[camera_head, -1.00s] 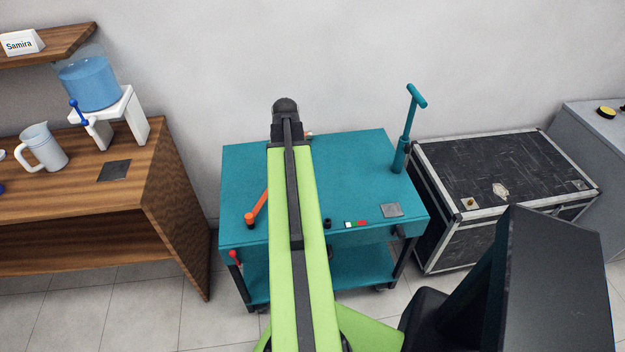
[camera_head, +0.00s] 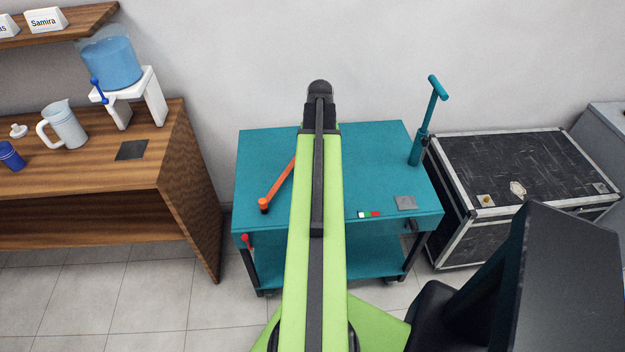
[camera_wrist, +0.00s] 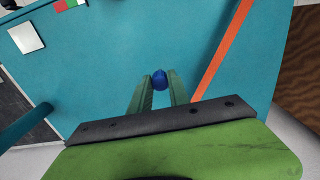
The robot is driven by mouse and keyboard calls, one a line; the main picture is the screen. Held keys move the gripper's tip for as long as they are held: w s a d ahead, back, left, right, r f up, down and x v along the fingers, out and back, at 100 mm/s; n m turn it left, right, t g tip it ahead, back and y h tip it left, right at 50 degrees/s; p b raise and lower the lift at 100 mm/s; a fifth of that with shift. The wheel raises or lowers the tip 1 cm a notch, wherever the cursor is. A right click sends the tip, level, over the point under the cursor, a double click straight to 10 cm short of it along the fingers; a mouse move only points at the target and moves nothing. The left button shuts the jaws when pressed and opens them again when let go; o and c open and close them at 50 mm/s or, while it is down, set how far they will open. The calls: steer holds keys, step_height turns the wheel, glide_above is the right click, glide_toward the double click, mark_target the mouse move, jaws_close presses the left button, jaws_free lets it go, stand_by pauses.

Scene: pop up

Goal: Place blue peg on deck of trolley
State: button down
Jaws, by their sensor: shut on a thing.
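The teal trolley (camera_head: 265,150) stands in the middle of the head view, its flat top deck facing up. In the wrist view the deck (camera_wrist: 115,60) fills most of the background. My gripper (camera_wrist: 158,90) is shut on the blue peg (camera_wrist: 159,79), whose rounded blue end shows between the two green fingertips. The peg is over the deck; I cannot tell its height above it. In the head view my green arm reaches over the trolley and hides the gripper and the peg.
An orange lever (camera_head: 279,184) lies across the deck's left part, right of my fingers in the wrist view (camera_wrist: 222,50). A teal upright handle (camera_head: 425,125) rises at the deck's right. A grey square (camera_head: 405,202) is near the front right. A wooden desk (camera_head: 195,150) and black case (camera_head: 510,165) flank the trolley.

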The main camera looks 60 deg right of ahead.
steer(key=shift+w+a+f+b, duration=0.4)
steer(key=shift+a+f+b, duration=0.35)
steer(key=shift+f+b, duration=0.4)
steer(key=shift+w+a+f+b, duration=0.35)
steer(key=shift+a+f+b, duration=0.45)
steer(key=shift+f, duration=0.5)
steer(key=shift+w+a+f+b, duration=0.4)
steer(key=shift+a+f+b, duration=0.25)
steer(key=shift+f+b, duration=0.55)
steer(key=c, duration=1.2)
jaws_free()
steer(key=shift+c, duration=0.2)
steer(key=shift+r, duration=0.1)
step_height(320, 180, up, 12)
steer(key=p, duration=1.2)
steer(key=shift+r+p, duration=0.15)
steer(key=shift+p, duration=0.2)
